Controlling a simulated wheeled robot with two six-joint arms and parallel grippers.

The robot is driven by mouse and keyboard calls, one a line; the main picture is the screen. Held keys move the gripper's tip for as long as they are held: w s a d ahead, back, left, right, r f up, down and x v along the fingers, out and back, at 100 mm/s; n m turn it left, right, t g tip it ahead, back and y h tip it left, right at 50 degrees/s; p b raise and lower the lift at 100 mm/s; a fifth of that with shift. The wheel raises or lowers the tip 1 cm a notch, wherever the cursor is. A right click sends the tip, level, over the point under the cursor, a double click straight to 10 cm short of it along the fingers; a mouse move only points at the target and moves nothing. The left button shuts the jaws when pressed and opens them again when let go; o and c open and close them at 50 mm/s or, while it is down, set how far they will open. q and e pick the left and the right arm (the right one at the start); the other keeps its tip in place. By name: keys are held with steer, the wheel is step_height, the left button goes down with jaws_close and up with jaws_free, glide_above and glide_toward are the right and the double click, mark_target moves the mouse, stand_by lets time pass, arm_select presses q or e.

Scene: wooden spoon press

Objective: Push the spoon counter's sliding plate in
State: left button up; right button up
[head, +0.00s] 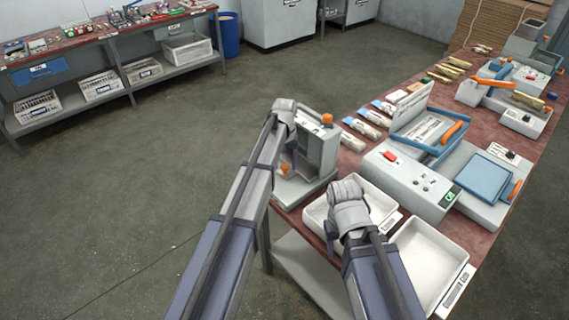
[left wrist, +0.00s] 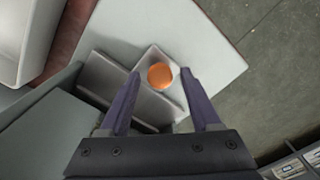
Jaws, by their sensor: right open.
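The spoon counter (head: 318,150) is a grey upright device with an orange knob (head: 327,118) on top, at the near left corner of the bench. A lower orange knob (head: 285,170) on its sliding plate is partly covered by my left arm. In the left wrist view the plate's orange knob (left wrist: 161,77) sits on a small grey block, between the tips of my left gripper (left wrist: 160,73). Its two fingers are apart and nothing is clamped; contact cannot be told. My right gripper (head: 332,236) points down over the white trays, its jaws mostly hidden.
Two white trays (head: 432,262) lie right of the counter. A grey press machine (head: 410,183) with an orange-handled blue lid stands behind them. Wrapped packets (head: 360,127) lie along the bench edge. The floor left of the bench is clear.

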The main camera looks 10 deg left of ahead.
stand_by(0.3)
arm_select(q)
step_height(320, 180, up, 8)
steer(key=p, duration=0.8)
steer(key=shift+f, duration=0.1)
arm_select(e)
step_height(320, 180, up, 8)
arm_select(q)
steer(key=shift+f, duration=0.1)
arm_select(e)
steer(key=shift+a+f, duration=0.1)
steer(key=shift+f, duration=0.1)
